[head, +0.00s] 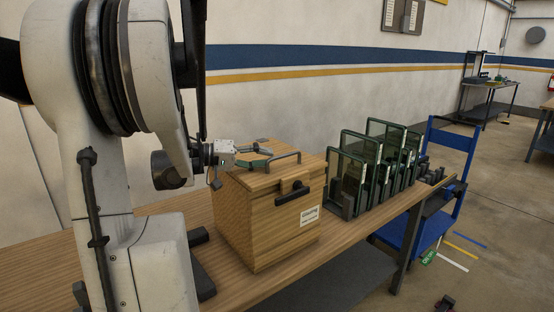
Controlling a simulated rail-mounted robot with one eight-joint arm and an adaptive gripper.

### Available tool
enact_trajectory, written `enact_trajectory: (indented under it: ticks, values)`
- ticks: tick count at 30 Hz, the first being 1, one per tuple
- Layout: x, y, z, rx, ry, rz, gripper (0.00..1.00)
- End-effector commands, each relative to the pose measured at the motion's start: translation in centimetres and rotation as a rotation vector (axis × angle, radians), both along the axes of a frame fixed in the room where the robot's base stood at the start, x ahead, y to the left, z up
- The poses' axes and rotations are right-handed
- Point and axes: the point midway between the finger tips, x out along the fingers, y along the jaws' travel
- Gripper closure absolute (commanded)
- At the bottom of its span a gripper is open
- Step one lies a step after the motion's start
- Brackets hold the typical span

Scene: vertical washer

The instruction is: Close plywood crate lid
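The plywood crate (265,222) stands upright on the wooden bench in the head view. Its front has a dark handle (288,195) and a white label (309,215). The crate lid (296,170) lies across the top and looks down, or nearly so; I cannot make out a gap at its front edge. A bar handle (283,158) is on the lid. My gripper (254,156) is at the left rear of the lid, low over its top surface. Its fingers are small and partly confused with fittings there, so contact and opening are unclear.
The wooden bench (345,238) carries a rack of dark green framed panels (372,170) close to the crate's right. A blue cart (448,150) stands beyond the bench's right end. The wall is close behind. Bench surface in front of the crate is clear.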

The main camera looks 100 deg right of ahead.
Motion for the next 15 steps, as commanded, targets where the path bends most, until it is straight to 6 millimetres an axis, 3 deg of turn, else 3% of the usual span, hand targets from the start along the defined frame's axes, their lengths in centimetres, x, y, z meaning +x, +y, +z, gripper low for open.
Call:
enact_trajectory:
  ticks: [6,15]
  values:
    - [4.0,0.3,0.7,0.001,0.0,0.001,0.72]
    - [6.3,0.5,1.1,0.0,0.0,-0.001,0.72]
